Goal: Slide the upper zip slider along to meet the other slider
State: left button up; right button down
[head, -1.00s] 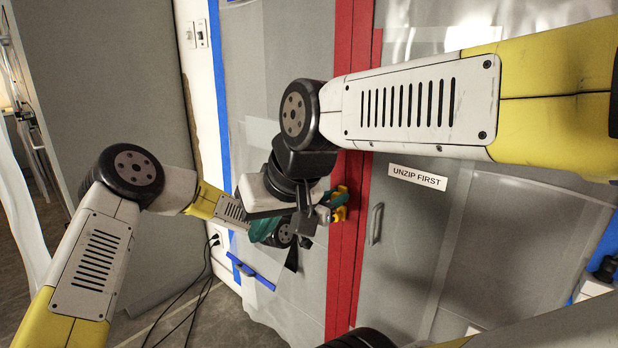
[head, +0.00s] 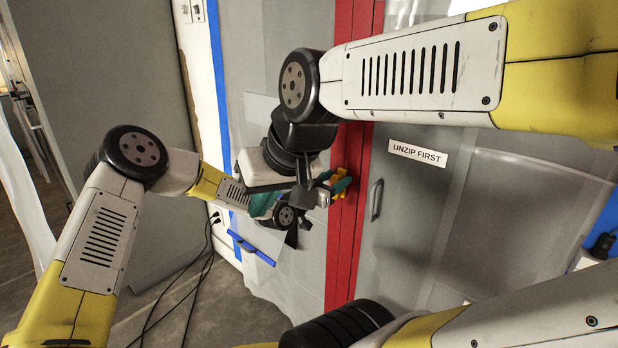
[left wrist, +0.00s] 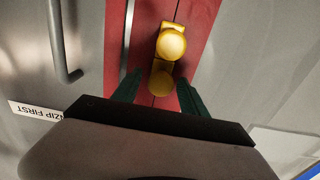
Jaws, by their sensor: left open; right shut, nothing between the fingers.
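A yellow zip slider (head: 340,188) sits on the red zip strip (head: 344,260) of the grey sheet door. In the left wrist view it shows as a round yellow knob (left wrist: 171,43) with a second yellow part (left wrist: 161,78) beside it; I cannot tell whether these are one slider or two. My left gripper (head: 338,180) is open at the strip. In its wrist view, the green fingers (left wrist: 160,82) stand on either side of the second yellow part, with gaps visible. My right gripper (head: 262,205) is shut and empty, left of the strip, partly hidden by the arms.
A door handle (head: 376,200) and an "UNZIP FIRST" sign (head: 418,154) are right of the strip. Blue tape (head: 222,90) edges the sheet at left. Black cables (head: 190,290) lie on the floor. My two arms cross closely in front of the door.

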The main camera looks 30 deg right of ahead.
pick_arm(q)
jog(key=v, duration=0.7)
jog(key=shift+a, duration=0.35)
jog(key=shift+s, duration=0.15)
jog(key=shift+a, duration=0.1)
